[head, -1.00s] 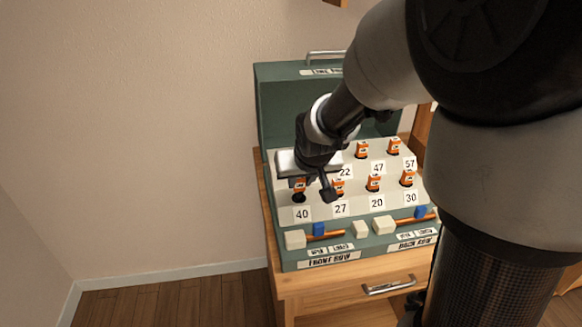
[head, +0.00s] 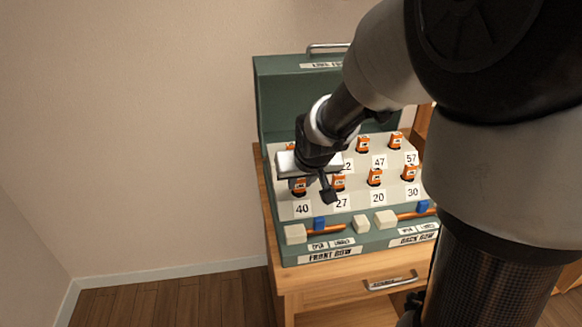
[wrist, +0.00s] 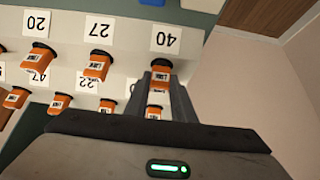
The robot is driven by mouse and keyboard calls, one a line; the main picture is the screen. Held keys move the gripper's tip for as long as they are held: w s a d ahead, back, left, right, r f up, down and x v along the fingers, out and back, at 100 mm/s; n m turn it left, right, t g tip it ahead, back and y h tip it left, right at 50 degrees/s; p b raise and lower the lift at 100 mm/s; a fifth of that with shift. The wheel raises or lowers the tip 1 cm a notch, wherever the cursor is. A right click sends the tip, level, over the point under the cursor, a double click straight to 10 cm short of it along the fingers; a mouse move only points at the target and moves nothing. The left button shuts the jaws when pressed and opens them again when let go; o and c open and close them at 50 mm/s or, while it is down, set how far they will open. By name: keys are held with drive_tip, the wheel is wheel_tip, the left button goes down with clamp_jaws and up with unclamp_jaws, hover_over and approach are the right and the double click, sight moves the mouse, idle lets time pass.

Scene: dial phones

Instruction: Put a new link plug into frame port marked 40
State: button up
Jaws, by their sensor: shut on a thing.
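My gripper (head: 312,186) is over the front left corner of the port frame and shut on an orange link plug (head: 300,187). The plug sits low at the port marked 40, just behind the "40" label (head: 303,208). In the wrist view, my gripper's fingers (wrist: 159,80) are around the orange plug (wrist: 155,111), beside the upside-down 40 label (wrist: 165,40). The plug looks upright and down at the port, but its lower end is partly hidden, so I cannot tell whether it is fully seated.
Orange plugs stand in other ports, including those marked 27 (head: 339,182), 20 (head: 376,177) and 30 (head: 409,172). Levers with blue parts (head: 319,224) lie along the front of the green case (head: 290,250). The open lid (head: 280,100) rises behind.

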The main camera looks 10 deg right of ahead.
drive_tip(key=shift+f, duration=0.15)
drive_tip(key=o, duration=1.3)
wheel_tip(320, 180, up, 8)
drive_tip(key=p, duration=0.5)
drive_tip(key=shift+f+p, duration=0.2)
drive_tip(key=shift+p, duration=0.15)
drive_tip(key=shift+r+p, duration=1.4)
drive_tip(key=shift+r, duration=0.6)
